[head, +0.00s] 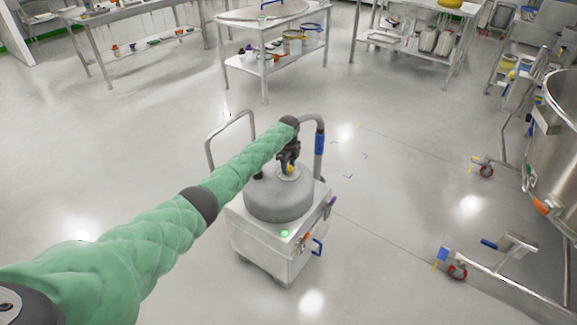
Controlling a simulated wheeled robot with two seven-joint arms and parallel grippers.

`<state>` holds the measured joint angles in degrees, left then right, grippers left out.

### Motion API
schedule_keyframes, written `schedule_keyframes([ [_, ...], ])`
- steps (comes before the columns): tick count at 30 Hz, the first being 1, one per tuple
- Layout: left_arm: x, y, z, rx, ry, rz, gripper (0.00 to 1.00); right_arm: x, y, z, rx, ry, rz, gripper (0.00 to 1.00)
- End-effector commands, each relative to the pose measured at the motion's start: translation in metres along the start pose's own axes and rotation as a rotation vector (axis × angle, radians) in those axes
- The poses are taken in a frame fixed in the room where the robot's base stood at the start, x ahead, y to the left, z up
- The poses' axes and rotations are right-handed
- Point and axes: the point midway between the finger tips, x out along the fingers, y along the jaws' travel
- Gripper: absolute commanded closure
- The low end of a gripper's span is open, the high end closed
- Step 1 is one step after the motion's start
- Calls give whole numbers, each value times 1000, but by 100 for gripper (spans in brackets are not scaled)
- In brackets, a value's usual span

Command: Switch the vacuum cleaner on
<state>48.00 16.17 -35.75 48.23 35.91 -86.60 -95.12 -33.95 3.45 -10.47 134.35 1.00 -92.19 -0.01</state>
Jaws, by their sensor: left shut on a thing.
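The vacuum cleaner (278,205) stands on the floor in the middle of the head view. It has a pale boxy body, a grey drum top and a metal push handle (231,133) behind. A bright green round spot (285,233) shows on the near top edge of the box. My left arm reaches in from the left. My left gripper (290,165) is over the drum top, shut on a small yellow knob (291,170) on a pale disc. The fingers partly hide the knob, so its exact setting cannot be told. My right gripper is not in view.
A steel vessel (555,150) and wheeled frame legs (500,275) stand at the right. Steel tables (270,35) with items line the back. The floor around the cleaner is mostly clear.

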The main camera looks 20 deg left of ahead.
Motion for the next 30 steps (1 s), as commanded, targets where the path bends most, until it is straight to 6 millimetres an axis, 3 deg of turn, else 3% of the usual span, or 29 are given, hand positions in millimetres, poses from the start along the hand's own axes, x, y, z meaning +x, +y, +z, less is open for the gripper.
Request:
schedule_keyframes([
  [1, 1, 0, 0, 0, -1, 1, 57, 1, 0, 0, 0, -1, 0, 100],
  [4, 0, 0, 0, 0, 0, 0, 39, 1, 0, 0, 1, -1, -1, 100],
  [16, -7, 0, 1, -1, -1, -2, 39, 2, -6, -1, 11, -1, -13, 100],
  [20, -24, -1, 0, 1, -1, -3, 39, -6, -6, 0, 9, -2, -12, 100],
  [25, -51, 0, 1, 0, -1, -2, 39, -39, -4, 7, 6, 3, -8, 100],
  [30, -70, -1, 0, 0, 0, -1, 39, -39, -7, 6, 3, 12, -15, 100],
])
